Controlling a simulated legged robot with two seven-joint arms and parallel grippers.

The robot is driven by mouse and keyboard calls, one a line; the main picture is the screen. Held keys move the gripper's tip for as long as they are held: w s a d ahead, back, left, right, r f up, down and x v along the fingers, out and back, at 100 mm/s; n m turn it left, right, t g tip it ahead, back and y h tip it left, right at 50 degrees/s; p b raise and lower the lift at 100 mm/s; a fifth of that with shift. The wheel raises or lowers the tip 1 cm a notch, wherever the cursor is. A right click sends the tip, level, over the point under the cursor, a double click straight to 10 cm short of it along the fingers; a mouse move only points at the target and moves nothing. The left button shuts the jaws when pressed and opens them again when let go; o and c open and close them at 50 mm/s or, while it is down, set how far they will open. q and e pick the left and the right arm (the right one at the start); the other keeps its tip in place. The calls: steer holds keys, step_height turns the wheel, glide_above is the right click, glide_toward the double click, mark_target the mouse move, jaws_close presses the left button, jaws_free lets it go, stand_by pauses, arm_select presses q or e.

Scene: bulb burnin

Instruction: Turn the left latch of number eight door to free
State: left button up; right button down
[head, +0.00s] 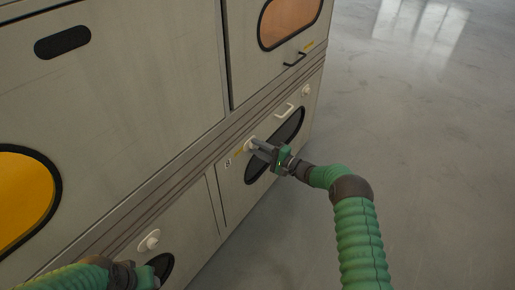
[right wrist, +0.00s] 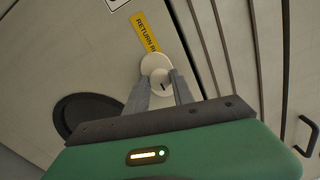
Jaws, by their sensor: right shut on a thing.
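The number eight door (head: 232,195) is the low door at the right end of the cabinet, marked with a small 8. Its left latch (head: 249,142) is a pale round knob at the door's upper left. My right gripper (head: 257,147) is at this latch. In the right wrist view, the two grey fingers (right wrist: 160,88) are shut on the cream latch knob (right wrist: 157,69), which has a short dark mark on its face. The right latch (head: 307,90) is free of any gripper. My left gripper (head: 146,277) is at the bottom left, its fingers not clear.
A pale handle (head: 284,110) and a dark oval window (head: 290,130) are on the door. A yellow label (right wrist: 146,34) is beside the latch. Another pale knob (head: 150,241) is on the neighbouring door, near my left gripper. Open floor (head: 430,130) lies to the right.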

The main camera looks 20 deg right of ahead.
steer(key=shift+d, duration=0.2)
steer(key=c, duration=1.5)
jaws_free()
steer(key=shift+w+f, duration=0.1)
steer(key=o, duration=0.4)
steer(key=shift+f, duration=0.1)
steer(key=shift+s+d, duration=0.1)
steer(key=shift+s, duration=0.15)
steer(key=p+v, duration=0.6)
steer(key=v, duration=1)
steer(key=shift+s+d, duration=0.15)
